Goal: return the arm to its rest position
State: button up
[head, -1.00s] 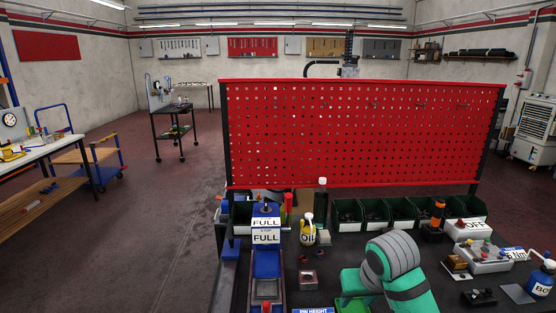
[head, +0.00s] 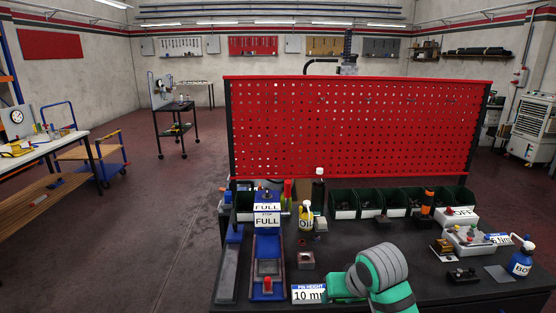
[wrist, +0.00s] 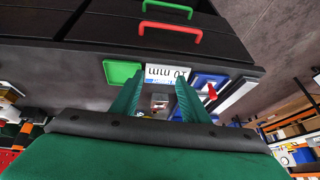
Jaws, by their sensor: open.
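My arm (head: 380,275), green with grey bands, reaches over the table's front edge in the head view. In that view I cannot make out the fingertips. In the wrist view, my gripper (wrist: 159,80) has its two green fingers spread apart, with nothing held between them. Past the fingers, the white pin height label (wrist: 167,71) shows upside down near the table edge. It also shows in the head view (head: 308,294), just left of my arm. A small block (wrist: 160,102) shows further off between the fingers, apart from them.
The black table (head: 455,291) carries a blue fixture (head: 268,252), an oil bottle (head: 306,216), dark green bins (head: 370,202) and a blue bottle (head: 520,261). A red perforated panel (head: 350,130) stands behind. Drawers with a red handle (wrist: 170,32) are below the edge. Open floor (head: 130,240) lies left.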

jog(key=w+a+f+m+t+y, duration=0.1)
jog(key=a+f+t+y, duration=0.15)
jog(key=a, duration=0.55)
jog(key=w+a+f+t+y, duration=0.2)
jog(key=a+f, duration=0.2)
jog(key=a, duration=0.3)
jog(key=s+a+f+m+t+h, duration=0.1)
jog(key=s+a+f+m+t, duration=0.25)
jog(key=s+a+f, duration=0.4)
jog(key=s+d+f+m+h, duration=0.15)
jog(key=s+f, duration=0.25)
jog(key=s, duration=0.6)
jog(key=s+f+h, duration=0.3)
jog(key=s+f, duration=0.1)
jog(key=s, duration=0.5)
jog(key=s+d+r+n+t, duration=0.1)
jog(key=s+d+r+n, duration=0.1)
jog(key=s, duration=0.7)
jog(key=s+d+r+n, duration=0.3)
jog(key=s+r, duration=0.1)
jog(key=s, duration=0.6)
jog(key=shift+d+t, duration=0.15)
jog(key=shift+t, duration=0.25)
